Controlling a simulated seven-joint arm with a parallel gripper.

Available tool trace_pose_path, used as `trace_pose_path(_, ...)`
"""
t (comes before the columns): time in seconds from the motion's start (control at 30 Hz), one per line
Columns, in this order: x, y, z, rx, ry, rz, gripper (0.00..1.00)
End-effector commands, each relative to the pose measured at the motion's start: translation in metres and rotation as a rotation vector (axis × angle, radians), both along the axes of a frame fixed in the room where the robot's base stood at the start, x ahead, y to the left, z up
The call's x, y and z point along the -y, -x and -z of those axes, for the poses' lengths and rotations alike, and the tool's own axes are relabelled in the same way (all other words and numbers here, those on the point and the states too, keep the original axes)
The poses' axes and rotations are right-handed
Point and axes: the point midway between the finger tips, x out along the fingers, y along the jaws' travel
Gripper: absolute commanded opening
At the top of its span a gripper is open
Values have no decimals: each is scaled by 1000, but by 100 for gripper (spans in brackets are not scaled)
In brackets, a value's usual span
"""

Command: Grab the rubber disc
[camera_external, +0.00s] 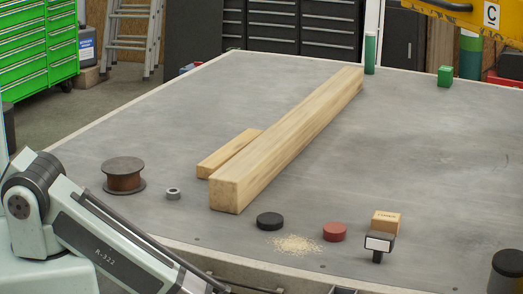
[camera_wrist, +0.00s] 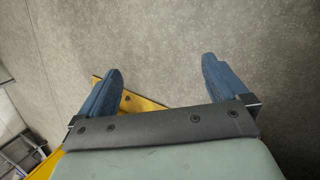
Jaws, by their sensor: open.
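A black disc (camera_external: 270,221) lies flat near the front edge of the grey table. A dark red disc (camera_external: 334,231) lies to its right. I cannot tell from the pictures which of the two is rubber. My gripper (camera_wrist: 160,67) shows in the wrist view with its two blue fingers spread wide and nothing between them. It faces a bare grey-brown surface, and neither disc is in that view. In the outside view only part of my arm shows at lower left; my gripper is out of frame there.
A long wooden beam (camera_external: 290,137) and a shorter block (camera_external: 229,153) lie across the table (camera_external: 440,160). A spool (camera_external: 124,176) and a metal nut (camera_external: 173,194) are at left. Sawdust (camera_external: 296,244) lies between the discs. A small wooden block (camera_external: 386,222) stands right of the red disc, behind a label stand (camera_external: 379,243).

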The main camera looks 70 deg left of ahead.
Motion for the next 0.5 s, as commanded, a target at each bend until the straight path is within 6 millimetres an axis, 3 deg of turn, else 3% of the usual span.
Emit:
trace_pose_path(0.03,23,-16,-7,33,22,13,100)
trace_pose_path(0.2,77,-62,-38,138,71,5,100)
trace_pose_path(0.5,144,-152,-110,332,122,-86,100)
